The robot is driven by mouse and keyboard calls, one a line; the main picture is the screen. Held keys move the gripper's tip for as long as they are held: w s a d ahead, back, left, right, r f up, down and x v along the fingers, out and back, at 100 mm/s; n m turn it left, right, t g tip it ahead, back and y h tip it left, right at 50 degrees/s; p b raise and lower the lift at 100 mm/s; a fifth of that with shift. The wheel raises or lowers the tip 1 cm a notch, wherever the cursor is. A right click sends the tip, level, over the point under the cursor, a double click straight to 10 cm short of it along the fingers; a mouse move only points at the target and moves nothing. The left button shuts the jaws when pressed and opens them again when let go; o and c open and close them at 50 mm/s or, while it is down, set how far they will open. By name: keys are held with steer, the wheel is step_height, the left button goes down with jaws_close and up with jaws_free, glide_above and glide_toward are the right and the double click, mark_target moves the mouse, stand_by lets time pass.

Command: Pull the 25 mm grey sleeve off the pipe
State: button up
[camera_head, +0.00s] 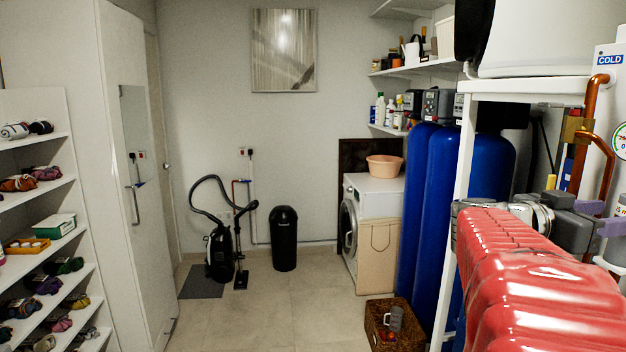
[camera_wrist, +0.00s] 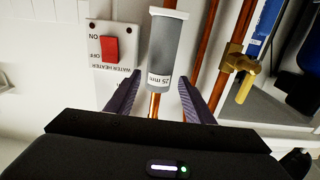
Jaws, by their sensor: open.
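The grey sleeve (camera_wrist: 164,50), with a white rim and a white "25 mm" label, stands upright around a copper pipe (camera_wrist: 154,106) in the wrist view. The pipe shows below the sleeve. My gripper (camera_wrist: 160,84) is open, with one purple finger on each side of the sleeve's lower end. Gaps show between the fingers and the sleeve, and nothing is gripped. In the head view my gripper (camera_head: 612,217) is at the right edge; a small labelled piece beside it may be the sleeve, but it is cut off.
A white panel with a red water heater switch (camera_wrist: 110,49) is left of the sleeve. Another copper pipe and a brass valve (camera_wrist: 238,62) are close on the right. In the head view blue tanks (camera_head: 480,190) and a white shelf frame (camera_head: 456,190) stand beside my red arm.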

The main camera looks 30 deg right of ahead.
mark_target(624, 213)
steer(key=shift+x, duration=2.7)
steer(key=shift+c, duration=0.3)
steer(key=c, duration=0.7)
steer(key=shift+c, duration=0.3)
steer(key=shift+r, duration=0.15)
steer(key=shift+v, duration=3.15)
steer(key=shift+v, duration=2.4)
